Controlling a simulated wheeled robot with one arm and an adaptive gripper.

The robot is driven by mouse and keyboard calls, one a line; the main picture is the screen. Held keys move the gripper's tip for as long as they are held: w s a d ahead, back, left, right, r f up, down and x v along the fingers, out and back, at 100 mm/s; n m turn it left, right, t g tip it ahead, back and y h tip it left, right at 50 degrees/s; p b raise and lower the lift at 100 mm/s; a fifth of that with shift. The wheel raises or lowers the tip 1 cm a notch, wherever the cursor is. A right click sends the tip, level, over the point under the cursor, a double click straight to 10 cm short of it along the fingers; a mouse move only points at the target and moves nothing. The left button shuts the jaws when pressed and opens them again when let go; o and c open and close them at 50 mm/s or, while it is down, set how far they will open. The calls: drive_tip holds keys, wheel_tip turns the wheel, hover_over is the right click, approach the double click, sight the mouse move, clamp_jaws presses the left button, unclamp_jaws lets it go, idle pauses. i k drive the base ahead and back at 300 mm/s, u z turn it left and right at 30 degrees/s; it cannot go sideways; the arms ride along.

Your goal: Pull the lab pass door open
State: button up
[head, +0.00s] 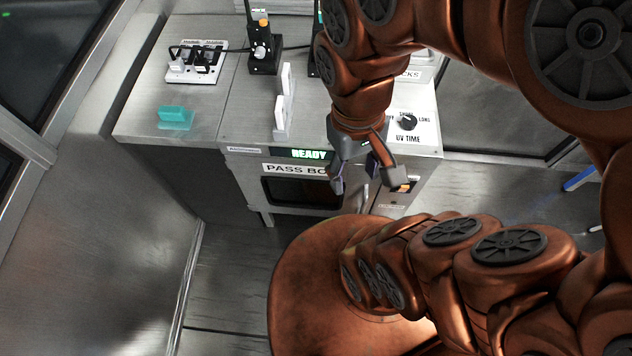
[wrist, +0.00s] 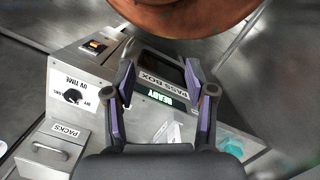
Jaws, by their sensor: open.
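The pass box (head: 238,162) is a metal cabinet. Its front door has a dark window (head: 295,192) under a "PASS BOX" label and a lit green "READY" display (head: 308,154). The door looks shut. A pale upright bar, perhaps its handle (head: 363,198), shows at the door's right side, partly behind my gripper. My gripper (head: 367,184) is open and empty, fingers pointing down in front of the box's upper right front.
The counter holds a socket panel (head: 197,62), a teal block (head: 175,117), a white upright piece (head: 285,105), a black device (head: 263,52) and a UV time dial (head: 407,122). A metal wall (head: 90,240) stands left; floor is free in front.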

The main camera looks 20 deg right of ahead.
sight(302, 187)
drive_tip(key=u, duration=0.75)
drive_tip(key=k, duration=0.55)
drive_tip(key=u, duration=1.05)
